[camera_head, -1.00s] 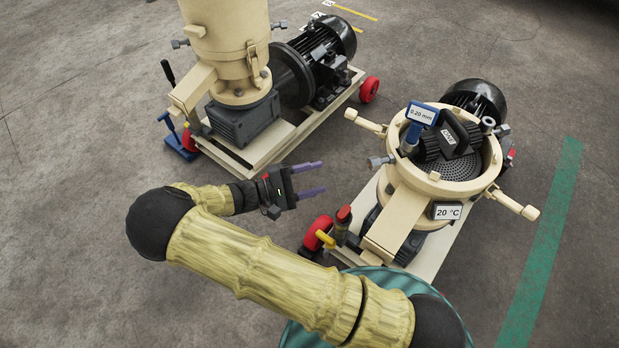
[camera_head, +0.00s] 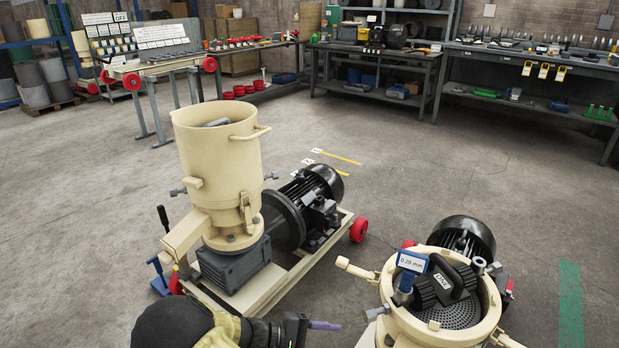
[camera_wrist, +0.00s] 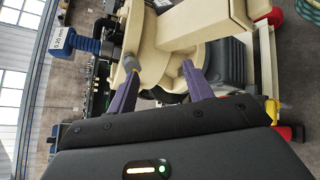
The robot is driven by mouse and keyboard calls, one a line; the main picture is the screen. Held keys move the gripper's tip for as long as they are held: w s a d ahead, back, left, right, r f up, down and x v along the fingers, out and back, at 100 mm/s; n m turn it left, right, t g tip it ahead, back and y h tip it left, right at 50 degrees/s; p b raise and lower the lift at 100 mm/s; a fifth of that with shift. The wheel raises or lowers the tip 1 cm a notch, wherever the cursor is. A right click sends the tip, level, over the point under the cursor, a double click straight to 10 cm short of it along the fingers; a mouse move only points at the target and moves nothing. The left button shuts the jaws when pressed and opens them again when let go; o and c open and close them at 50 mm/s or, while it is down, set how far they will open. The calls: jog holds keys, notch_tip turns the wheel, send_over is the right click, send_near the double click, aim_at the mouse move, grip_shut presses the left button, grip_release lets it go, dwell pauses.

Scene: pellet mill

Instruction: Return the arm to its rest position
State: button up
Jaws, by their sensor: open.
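My gripper (camera_head: 312,325) shows at the bottom edge of the head view, between the two pellet mills. In the wrist view its two purple fingers (camera_wrist: 160,92) stand apart with nothing between them. The right mill (camera_head: 425,325) is open on top, showing a perforated die, a black part and a blue tag reading 0.20 mm. Its cream body (camera_wrist: 165,35) fills the upper middle of the wrist view, beyond the fingers. Most of my arm is cut off below the head view.
The left mill (camera_head: 215,150) with its tall cream hopper stands close to my gripper on a wheeled frame. Workbenches (camera_head: 375,60) and a table (camera_head: 160,65) stand at the back. Open concrete floor lies between, with a green stripe (camera_head: 570,305) at right.

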jog(key=s+d+r+m+t+y, duration=0.1)
jog(key=s+d+r+m+y, duration=0.7)
jog(key=d+r+y, duration=0.55)
notch_tip(320, 180, up, 21)
jog(key=a+y+p, duration=0.1)
jog(key=p, duration=2.1)
jog(key=shift+w+a+m+p, duration=0.3)
jog(key=shift+w+a, duration=0.05)
jog(key=shift+a, duration=0.05)
